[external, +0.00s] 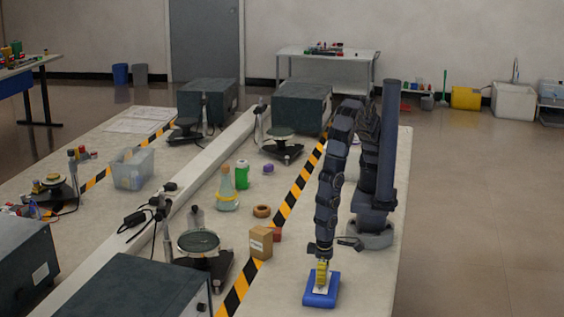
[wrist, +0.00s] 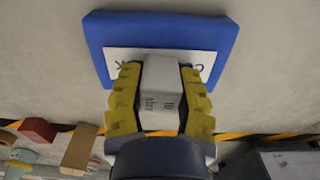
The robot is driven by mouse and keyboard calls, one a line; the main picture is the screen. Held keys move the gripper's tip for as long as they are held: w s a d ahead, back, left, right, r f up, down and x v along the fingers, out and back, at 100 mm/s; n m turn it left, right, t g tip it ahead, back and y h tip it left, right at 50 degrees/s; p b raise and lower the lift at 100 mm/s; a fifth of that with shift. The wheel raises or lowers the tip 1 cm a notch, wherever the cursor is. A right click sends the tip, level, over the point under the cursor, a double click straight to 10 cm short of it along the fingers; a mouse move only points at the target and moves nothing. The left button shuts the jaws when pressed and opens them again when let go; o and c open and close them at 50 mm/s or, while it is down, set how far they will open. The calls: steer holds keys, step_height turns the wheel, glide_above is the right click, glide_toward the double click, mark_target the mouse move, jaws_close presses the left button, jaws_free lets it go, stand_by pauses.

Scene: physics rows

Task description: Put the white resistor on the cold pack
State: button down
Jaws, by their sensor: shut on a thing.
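The cold pack (external: 321,299) is a blue slab with a white label, lying flat on the table at the front. It also shows in the wrist view (wrist: 225,42). My gripper (external: 322,278) has yellow fingers and points down over the cold pack. In the wrist view the fingers (wrist: 160,95) are shut on the white resistor (wrist: 159,92), a pale block with small dark print. The resistor is over the label of the cold pack. I cannot tell whether its underside touches the pack. In the external view the fingers mostly hide the resistor.
A cardboard box (external: 261,242) and a small red block (external: 277,234) stand left of the cold pack by the striped tape. A wooden ring (external: 262,211), a green container (external: 242,174) and a flask (external: 226,190) are farther back. The table around the pack is clear.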

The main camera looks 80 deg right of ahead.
steer(key=shift+f, duration=0.15)
steer(key=c, duration=0.8)
jaws_free()
